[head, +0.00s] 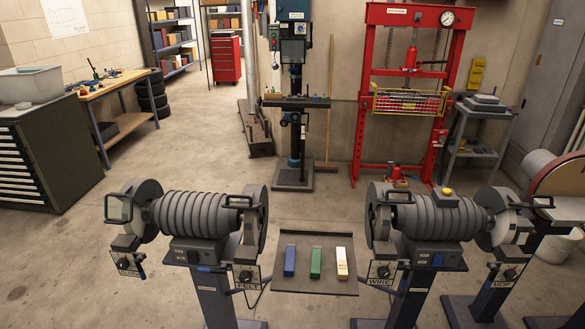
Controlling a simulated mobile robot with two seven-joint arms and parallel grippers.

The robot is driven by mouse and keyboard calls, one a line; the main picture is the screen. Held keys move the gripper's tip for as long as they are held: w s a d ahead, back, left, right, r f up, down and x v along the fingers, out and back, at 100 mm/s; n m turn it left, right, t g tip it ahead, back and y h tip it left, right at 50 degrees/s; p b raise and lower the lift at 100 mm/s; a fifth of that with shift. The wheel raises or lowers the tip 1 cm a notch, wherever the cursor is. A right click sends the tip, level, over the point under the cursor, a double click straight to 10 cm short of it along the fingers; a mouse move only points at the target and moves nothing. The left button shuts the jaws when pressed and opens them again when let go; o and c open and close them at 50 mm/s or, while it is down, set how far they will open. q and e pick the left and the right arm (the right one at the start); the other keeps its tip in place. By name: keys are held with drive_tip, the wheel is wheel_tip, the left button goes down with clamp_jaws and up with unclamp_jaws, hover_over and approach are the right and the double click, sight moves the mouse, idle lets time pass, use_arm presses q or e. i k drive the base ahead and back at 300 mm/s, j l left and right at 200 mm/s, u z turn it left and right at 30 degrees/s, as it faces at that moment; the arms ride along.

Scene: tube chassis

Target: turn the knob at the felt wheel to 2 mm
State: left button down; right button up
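The knob (245,276) at the felt wheel is a small dark dial on a plate at the right end of the left bench grinder (195,215). A label (247,286) that seems to read FELT sits below it. The felt wheel (258,215) is above the knob, partly behind its guard. The knob's pointer and scale are too small to read, so its setting cannot be told. Neither of my grippers is in view.
Similar knobs sit at the grinder's left end (124,264), at WIRE (383,271) and at MOP (509,275). A tray (315,252) with blue, green and cream bars stands between the grinders. A drill press (293,100) and red press (408,90) stand behind.

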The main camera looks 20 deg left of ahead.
sight(245, 277)
drive_tip(key=u, duration=1.25)
